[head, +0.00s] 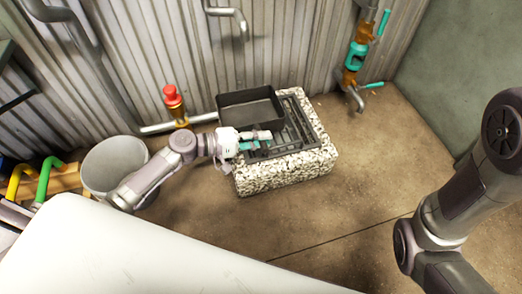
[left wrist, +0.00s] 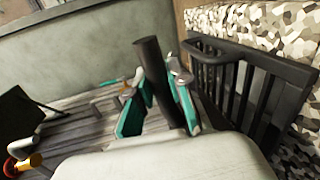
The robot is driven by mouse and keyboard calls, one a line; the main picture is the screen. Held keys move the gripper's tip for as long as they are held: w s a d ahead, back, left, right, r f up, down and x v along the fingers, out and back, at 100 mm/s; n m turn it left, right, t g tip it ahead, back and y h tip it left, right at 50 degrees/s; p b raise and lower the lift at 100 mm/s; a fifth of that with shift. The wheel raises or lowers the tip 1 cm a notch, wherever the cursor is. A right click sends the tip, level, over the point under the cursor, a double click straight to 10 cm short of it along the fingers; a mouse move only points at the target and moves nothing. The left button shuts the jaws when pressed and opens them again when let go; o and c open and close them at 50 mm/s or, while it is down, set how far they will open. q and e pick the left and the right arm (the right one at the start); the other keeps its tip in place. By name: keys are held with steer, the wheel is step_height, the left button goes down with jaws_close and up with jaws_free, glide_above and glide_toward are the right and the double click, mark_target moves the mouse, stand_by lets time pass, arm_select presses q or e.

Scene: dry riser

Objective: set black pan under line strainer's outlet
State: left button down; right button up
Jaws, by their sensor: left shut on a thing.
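The black pan (head: 250,104) is a shallow rectangular tray over the back left of the stone block. My left gripper (head: 262,144) is at its front edge, above the black grate. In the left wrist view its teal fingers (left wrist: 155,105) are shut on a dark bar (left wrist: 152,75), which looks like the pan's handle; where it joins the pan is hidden. I cannot tell whether the pan rests or hangs just above the block. The line strainer (head: 349,79), brass with teal parts, is on the wall pipe at right, its outlet (head: 357,100) pointing down. My right gripper is out of view.
The speckled stone block (head: 287,175) carries a black grate (head: 300,122). A grey bucket (head: 113,168) stands at left, and a red-capped brass valve (head: 173,103) is by the wall. The floor (head: 365,170) right of the block, below the outlet, is clear.

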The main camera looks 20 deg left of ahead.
arm_select(q)
step_height(320, 180, down, 4)
steer(key=b, duration=0.3)
steer(key=shift+f, duration=0.1)
steer(key=shift+r, duration=0.2)
steer(key=shift+f, duration=0.2)
steer(key=c, duration=1.4)
jaws_free()
steer(key=shift+o, duration=0.2)
steer(key=shift+r, duration=0.1)
